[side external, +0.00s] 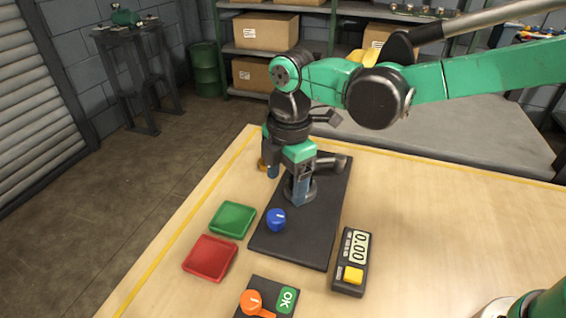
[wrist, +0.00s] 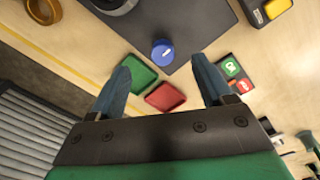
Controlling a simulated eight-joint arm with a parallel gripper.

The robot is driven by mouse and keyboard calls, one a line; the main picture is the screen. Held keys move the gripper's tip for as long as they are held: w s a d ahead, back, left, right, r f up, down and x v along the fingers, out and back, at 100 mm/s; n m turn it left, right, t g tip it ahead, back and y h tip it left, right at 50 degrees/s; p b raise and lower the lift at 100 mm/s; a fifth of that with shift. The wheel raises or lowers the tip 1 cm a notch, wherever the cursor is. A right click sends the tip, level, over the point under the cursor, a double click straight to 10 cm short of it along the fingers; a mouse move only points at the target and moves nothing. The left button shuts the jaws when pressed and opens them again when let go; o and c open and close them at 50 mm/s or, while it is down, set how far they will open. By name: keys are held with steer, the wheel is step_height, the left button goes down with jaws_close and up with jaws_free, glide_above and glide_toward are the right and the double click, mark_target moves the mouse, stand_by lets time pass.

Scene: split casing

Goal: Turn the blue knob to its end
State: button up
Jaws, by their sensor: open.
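The blue knob (side external: 276,219) sits on the left front part of the dark plate (side external: 310,245), with a white line on its top. In the wrist view the knob (wrist: 162,52) shows beyond the fingertips, roughly midway between them. My gripper (side external: 286,182) is above the plate, behind the knob in the side view, with its fingers pointing down. In the wrist view my gripper (wrist: 160,68) has its two blue fingers wide apart and nothing between them. The fingers do not touch the knob.
A green tray (side external: 233,220) and a red tray (side external: 210,258) lie left of the plate. A meter reading 0.00 (side external: 352,262) lies to its right. An orange lever with a green OK label (side external: 268,298) is in front. A brass ring (wrist: 43,10) lies behind.

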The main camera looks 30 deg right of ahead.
mark_target(276, 215)
steer(key=shift+a+f+n+g, duration=0.3)
steer(key=shift+a+f+n, duration=0.45)
steer(key=shift+a+n, duration=0.05)
steer(key=shift+f, duration=2.75)
jaws_close()
